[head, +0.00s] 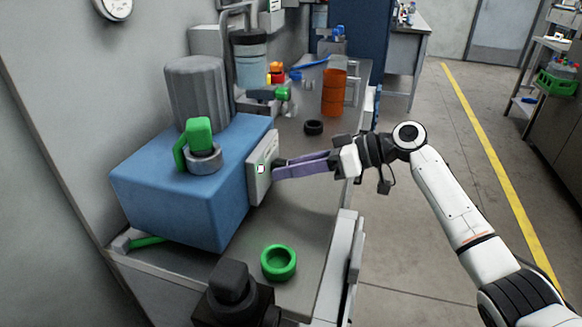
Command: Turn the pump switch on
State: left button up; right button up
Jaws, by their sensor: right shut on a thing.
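A blue pump box (180,190) stands on the bench at left, with a grey motor and a green-handled fitting on it. A light grey switch panel (262,166) is fixed to its right side and carries a small lit white-green indicator. My right gripper (277,168) reaches in from the right, its purple fingers against the panel's face. It is shut on what appears to be the pump switch, which the fingertips hide, so its position cannot be read.
A green ring (278,262) lies on the bench in front of the box. A clear canister (250,62) is behind the box. The floor at right is open, with a yellow line.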

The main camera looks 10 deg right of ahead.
jog(key=shift+m+g, duration=0.3)
jog(key=shift+m, duration=0.2)
pick_arm(q)
jog(key=shift+w+r+b, duration=0.1)
jog(key=shift+b, duration=0.2)
pick_arm(e)
jog(key=shift+f+m+g+y, duration=0.1)
jog(key=shift+m+g+y, duration=0.35)
jog(key=shift+m, duration=0.25)
jog(key=o, duration=1.1)
jog(key=shift+c, duration=0.2)
pick_arm(q)
jog(key=shift+f, duration=0.2)
jog(key=shift+f+b, duration=0.2)
jog(key=shift+b, duration=0.15)
pick_arm(e)
jog(key=v, duration=1)
jog(key=shift+d, duration=0.25)
